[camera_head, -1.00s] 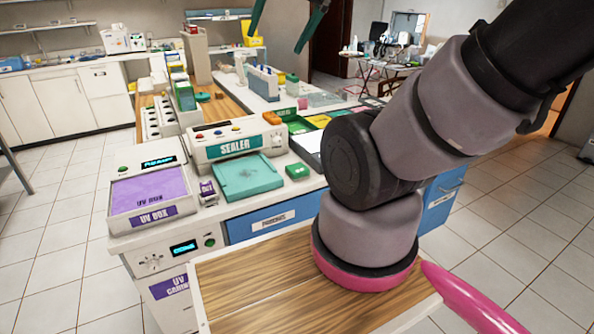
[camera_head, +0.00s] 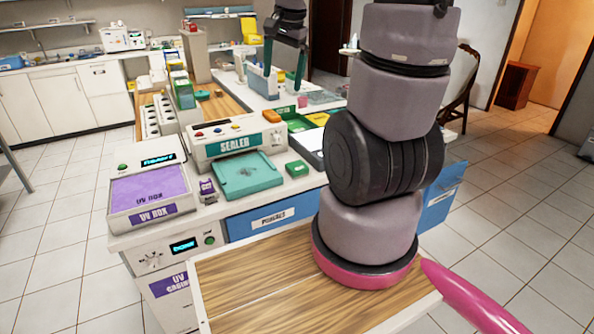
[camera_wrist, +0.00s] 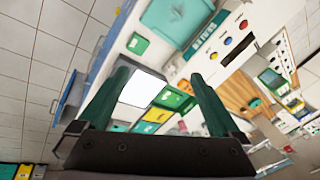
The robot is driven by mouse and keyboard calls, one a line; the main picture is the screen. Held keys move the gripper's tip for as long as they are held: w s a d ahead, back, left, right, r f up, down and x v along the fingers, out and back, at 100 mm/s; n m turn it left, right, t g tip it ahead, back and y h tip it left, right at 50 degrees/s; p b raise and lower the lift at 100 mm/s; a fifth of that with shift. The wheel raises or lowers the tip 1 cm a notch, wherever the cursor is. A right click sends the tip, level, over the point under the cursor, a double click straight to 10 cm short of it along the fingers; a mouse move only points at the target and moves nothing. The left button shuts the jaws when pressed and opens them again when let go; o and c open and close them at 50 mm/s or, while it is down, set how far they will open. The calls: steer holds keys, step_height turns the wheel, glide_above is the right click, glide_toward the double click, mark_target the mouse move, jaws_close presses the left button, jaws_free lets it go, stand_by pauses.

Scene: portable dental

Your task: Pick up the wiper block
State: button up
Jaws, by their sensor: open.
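No block in view carries a readable wiper label, so I cannot tell for sure which thing is the wiper block. A small green block (camera_head: 297,169) lies on the counter right of the sealer's teal plate. A green block also shows in the wrist view (camera_wrist: 138,43), beyond the left fingertip. My gripper (camera_head: 284,80) is open and empty, raised above the far part of the counter. In the wrist view, its two dark green fingers (camera_wrist: 160,75) are spread apart with a white panel and coloured trays below and between them.
The sealer (camera_head: 235,143) and the purple-topped UV box (camera_head: 150,192) stand left of the green block. Green and yellow trays (camera_head: 302,123) lie behind it. Bottles, racks and an orange block (camera_head: 271,116) crowd the far counter. My arm hides part of the right side.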

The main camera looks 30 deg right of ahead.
steer(key=w+d+f+m+g, duration=0.1)
steer(key=w+d+f+m, duration=0.15)
steer(key=f, duration=0.45)
steer(key=w+d+f+m+g, duration=0.2)
steer(key=w+f, duration=0.1)
steer(key=f, duration=0.4)
steer(key=m, duration=0.2)
glide_above(297, 165)
steer(key=f, duration=1.1)
steer(key=shift+s+a+f, duration=0.15)
steer(key=shift+s+a, duration=0.15)
steer(key=shift+a, duration=0.05)
steer(key=f, duration=0.5)
steer(key=shift+w+d+f, duration=0.25)
steer(key=shift+d+f, duration=0.05)
steer(key=c, duration=1.4)
step_height(297, 165, up, 10)
